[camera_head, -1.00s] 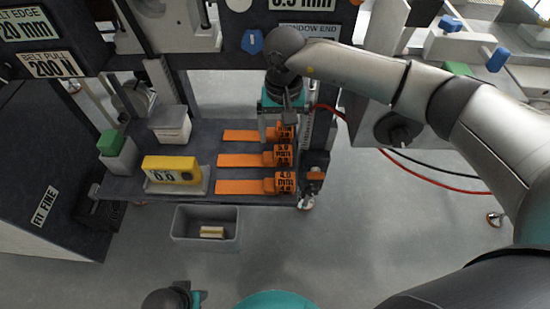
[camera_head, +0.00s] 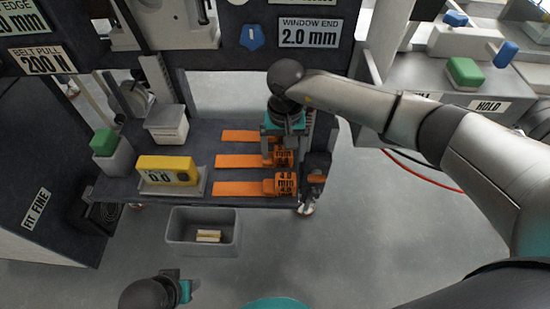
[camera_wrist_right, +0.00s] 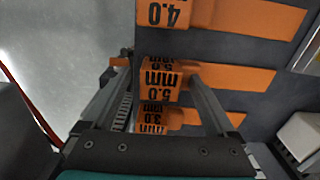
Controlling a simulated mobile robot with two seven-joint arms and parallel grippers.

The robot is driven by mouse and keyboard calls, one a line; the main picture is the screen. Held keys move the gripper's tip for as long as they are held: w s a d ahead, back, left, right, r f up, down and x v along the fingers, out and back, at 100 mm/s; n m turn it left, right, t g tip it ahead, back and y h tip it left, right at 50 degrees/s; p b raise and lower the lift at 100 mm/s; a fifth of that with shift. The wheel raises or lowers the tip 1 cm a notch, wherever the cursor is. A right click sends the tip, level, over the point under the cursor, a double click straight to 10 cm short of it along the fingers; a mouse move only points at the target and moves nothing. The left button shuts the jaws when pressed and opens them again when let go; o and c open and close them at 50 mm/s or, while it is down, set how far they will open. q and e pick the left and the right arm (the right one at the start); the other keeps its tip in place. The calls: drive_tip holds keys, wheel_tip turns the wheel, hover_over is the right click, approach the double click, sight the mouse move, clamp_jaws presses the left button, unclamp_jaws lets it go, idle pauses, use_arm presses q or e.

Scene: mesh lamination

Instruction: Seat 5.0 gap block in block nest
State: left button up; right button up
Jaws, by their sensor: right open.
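Three orange gap blocks with flat orange strips lie in a row on a dark shelf. The 5.0 block (camera_wrist_right: 160,80) is the middle one in the right wrist view, and in the head view it appears to be the middle one (camera_head: 279,158). My right gripper (camera_wrist_right: 155,72) is open, with its fingers on either side of the 5.0 block; contact is unclear. In the head view the gripper (camera_head: 280,143) points down over the row and hides the rear block. My left gripper (camera_head: 185,290) is at the bottom edge, its jaws unclear. I cannot identify the block nest.
The 4.0 block (camera_wrist_right: 165,12) and the 3.0 block (camera_wrist_right: 155,120) flank the 5.0 block closely. A grey bin (camera_head: 203,245) stands in front.

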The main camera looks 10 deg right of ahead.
clamp_jaws()
idle(0.8)
